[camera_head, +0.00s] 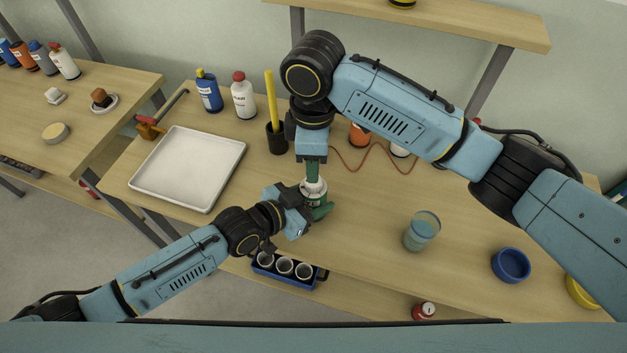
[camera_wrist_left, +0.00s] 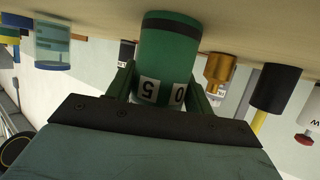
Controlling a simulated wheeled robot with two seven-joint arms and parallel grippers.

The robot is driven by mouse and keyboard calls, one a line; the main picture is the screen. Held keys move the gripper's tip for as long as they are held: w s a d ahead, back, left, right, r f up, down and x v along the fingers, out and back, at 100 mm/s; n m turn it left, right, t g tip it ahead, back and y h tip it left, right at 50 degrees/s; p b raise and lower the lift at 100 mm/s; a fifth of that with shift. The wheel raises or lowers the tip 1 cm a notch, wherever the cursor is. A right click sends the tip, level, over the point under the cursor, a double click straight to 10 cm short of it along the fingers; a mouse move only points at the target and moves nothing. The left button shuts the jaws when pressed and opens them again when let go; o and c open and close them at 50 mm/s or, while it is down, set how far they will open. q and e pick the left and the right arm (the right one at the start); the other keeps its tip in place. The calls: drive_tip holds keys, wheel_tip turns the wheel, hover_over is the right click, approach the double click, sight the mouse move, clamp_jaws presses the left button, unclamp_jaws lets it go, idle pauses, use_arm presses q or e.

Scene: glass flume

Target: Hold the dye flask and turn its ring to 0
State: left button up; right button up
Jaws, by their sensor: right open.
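The dye flask stands on the wooden bench; its pale top (camera_head: 314,188) shows in the head view between my two grippers. In the left wrist view, which is upside down, the flask (camera_wrist_left: 170,45) is a dark green cylinder with white number plates reading 5 and 0 on its ring (camera_wrist_left: 163,92). My left gripper (camera_head: 316,211) is around the flask from the front, its fingers against both sides in the wrist view (camera_wrist_left: 165,85). My right gripper (camera_head: 313,176) points down at the flask's top and is open. The ring's index mark cannot be made out.
A white tray (camera_head: 155,190) lies to the left. A black cup (camera_head: 277,144) with a yellow rod and bottles stand behind. A beaker (camera_head: 421,232) and a blue bowl (camera_head: 511,265) are to the right. A blue rack (camera_head: 285,281) sits below the bench's front edge.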

use_arm(q)
drive_tip(key=o, duration=0.5)
drive_tip(key=shift+a, duration=0.1)
